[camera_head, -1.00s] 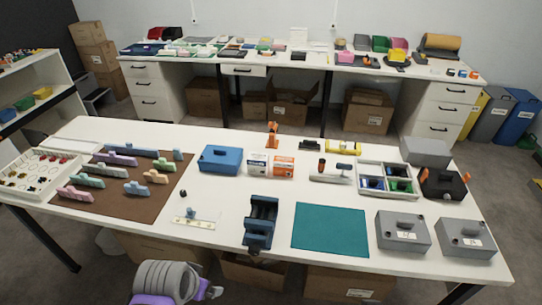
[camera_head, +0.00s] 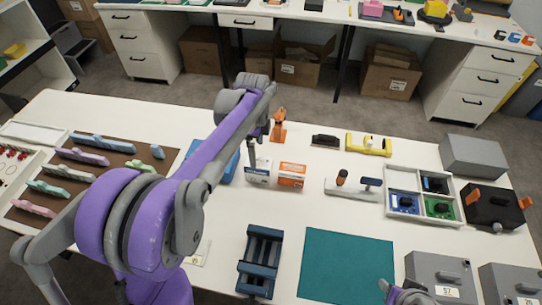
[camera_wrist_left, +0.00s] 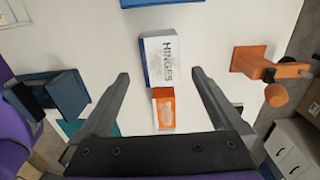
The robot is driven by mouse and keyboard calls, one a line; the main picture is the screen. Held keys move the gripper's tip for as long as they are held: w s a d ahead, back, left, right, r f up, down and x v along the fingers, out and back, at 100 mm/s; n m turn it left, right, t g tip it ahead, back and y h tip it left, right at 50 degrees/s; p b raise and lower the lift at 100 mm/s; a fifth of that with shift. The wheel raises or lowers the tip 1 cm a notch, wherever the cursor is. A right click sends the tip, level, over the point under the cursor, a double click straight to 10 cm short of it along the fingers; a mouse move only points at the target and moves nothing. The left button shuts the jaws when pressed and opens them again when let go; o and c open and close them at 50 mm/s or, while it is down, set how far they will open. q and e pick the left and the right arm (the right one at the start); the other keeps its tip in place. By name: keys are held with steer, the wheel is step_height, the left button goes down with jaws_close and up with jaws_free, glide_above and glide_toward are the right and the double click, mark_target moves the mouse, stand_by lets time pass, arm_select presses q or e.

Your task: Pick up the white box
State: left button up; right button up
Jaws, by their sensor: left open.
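The white box (camera_head: 258,173) stands on the white table left of an orange-and-white box (camera_head: 291,175), close beside it. In the left wrist view the white box (camera_wrist_left: 172,60) shows the word HINGES, with the orange box (camera_wrist_left: 164,110) just below it. My left gripper (camera_head: 255,150) is above the white box and partly covers it in the head view. In the left wrist view the gripper (camera_wrist_left: 160,75) is open, its fingers on either side of the box, with nothing between them held.
A blue case (camera_head: 226,163) stands just left of the white box, partly hidden by my arm. An orange clamp-like tool (camera_head: 278,126) stands behind it. A dark blue vise (camera_head: 260,262) and a teal mat (camera_head: 346,265) lie nearer the front edge.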

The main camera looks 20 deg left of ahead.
mark_target(259, 169)
arm_select(q)
steer(key=shift+w+f, duration=0.1)
steer(key=shift+f, duration=0.35)
steer(key=f, duration=0.3)
steer(key=shift+s+d+f, duration=0.1)
steer(key=shift+s+f, duration=0.2)
steer(key=shift+w+f, duration=0.15)
steer(key=shift+f, duration=1.4)
steer(key=shift+w+f, duration=0.15)
steer(key=shift+f, duration=1.35)
steer(key=c, duration=1.4)
step_height(259, 169, up, 10)
steer(key=shift+r, duration=0.1)
arm_select(e)
steer(key=shift+s+d+r, duration=0.1)
steer(key=shift+s, duration=0.05)
